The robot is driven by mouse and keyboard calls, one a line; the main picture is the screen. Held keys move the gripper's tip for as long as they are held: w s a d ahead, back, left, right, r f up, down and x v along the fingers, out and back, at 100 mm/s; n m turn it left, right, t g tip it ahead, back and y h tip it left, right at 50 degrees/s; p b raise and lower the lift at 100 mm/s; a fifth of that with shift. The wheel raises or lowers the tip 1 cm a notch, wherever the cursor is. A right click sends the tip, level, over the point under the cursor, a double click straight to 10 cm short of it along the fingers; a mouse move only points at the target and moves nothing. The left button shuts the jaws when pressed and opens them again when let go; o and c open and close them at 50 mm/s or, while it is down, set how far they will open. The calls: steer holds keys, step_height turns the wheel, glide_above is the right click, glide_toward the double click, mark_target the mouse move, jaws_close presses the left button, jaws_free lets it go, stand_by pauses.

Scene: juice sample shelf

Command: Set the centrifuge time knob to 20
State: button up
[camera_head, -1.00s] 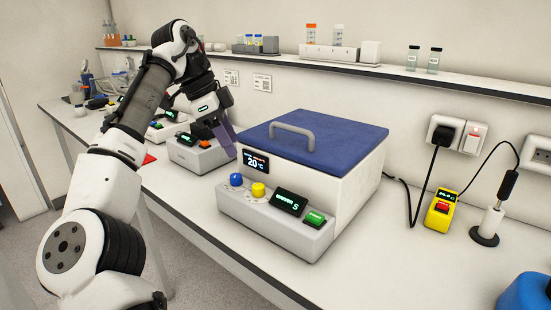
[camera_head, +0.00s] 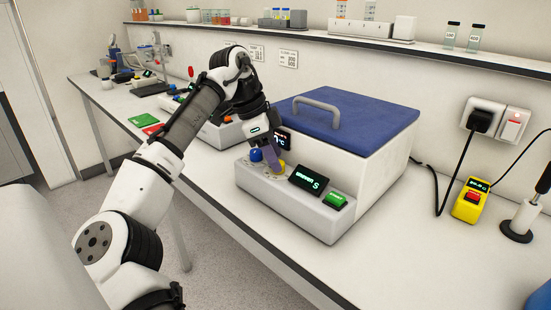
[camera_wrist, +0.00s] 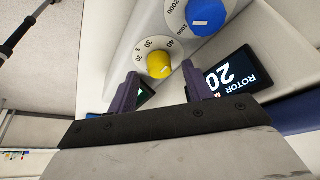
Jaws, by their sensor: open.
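The centrifuge is a white box with a blue lid (camera_head: 345,120) and a grey front panel (camera_head: 300,212). On the panel a yellow knob (camera_wrist: 158,63) sits on a white dial with numbers including 30 and 40; it carries a small pale mark. In the head view the yellow knob (camera_head: 282,170) is partly hidden by my gripper (camera_head: 274,160). In the wrist view my gripper (camera_wrist: 160,74) is open, with its fingertips on either side of the yellow knob. I cannot tell whether they touch it. A blue knob (camera_wrist: 206,15) with a dial marked 1000 and 2000 is beside it.
A dark display (camera_head: 306,180) and a green button (camera_head: 335,200) are right of the knobs. Another grey device (camera_head: 222,132) stands behind my arm. The bench to the right has free room.

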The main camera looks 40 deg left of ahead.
steer(key=shift+w+d+f, duration=0.15)
steer(key=shift+d+f, duration=0.1)
steer(key=shift+f, duration=0.35)
steer(key=c, duration=1)
steer(key=shift+o, duration=0.2)
